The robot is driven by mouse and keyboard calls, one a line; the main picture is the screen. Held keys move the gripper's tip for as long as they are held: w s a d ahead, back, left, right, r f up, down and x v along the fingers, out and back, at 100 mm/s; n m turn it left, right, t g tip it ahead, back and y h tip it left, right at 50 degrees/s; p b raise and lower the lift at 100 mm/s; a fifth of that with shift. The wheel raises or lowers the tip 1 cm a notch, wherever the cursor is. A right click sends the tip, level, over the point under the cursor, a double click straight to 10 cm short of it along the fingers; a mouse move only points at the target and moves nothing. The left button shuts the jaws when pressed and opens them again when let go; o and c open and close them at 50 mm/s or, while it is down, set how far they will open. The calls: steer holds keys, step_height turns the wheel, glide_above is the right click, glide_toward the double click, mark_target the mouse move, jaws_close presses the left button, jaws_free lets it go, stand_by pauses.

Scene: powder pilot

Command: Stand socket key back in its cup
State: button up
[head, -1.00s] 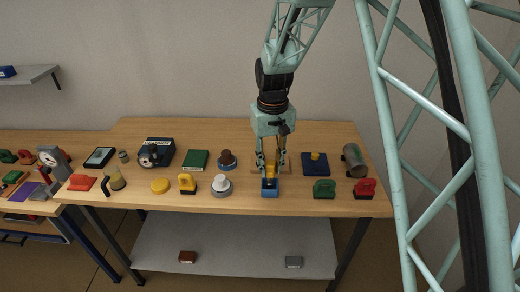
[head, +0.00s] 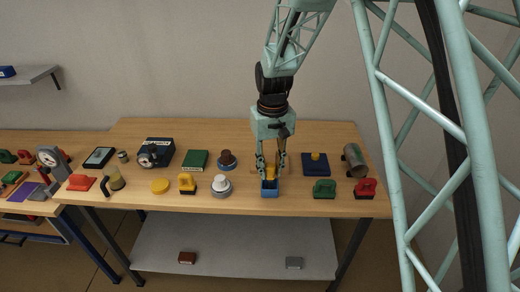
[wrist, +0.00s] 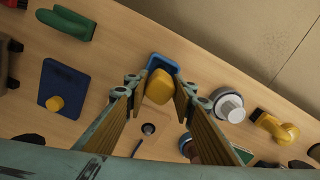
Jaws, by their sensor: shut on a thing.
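The socket key's yellow handle (head: 270,172) is between the two fingers of my gripper (head: 270,168), which is shut on it. The handle also shows between the fingertips in the wrist view (wrist: 159,88). The blue cup (head: 270,189) is directly below the handle in the head view, near the table's front edge. In the wrist view the cup's blue rim (wrist: 160,60) shows beyond and around the handle's far side. The key's lower part is hidden, so I cannot tell how deep it sits in the cup or whether it touches it.
A blue plate with a yellow knob (head: 316,165) is behind right. A tan piece with a dark round spot (wrist: 150,127) lies close by.

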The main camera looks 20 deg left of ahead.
steer(key=o, duration=1.1)
steer(key=shift+o, duration=0.2)
steer(key=shift+r, duration=5.95)
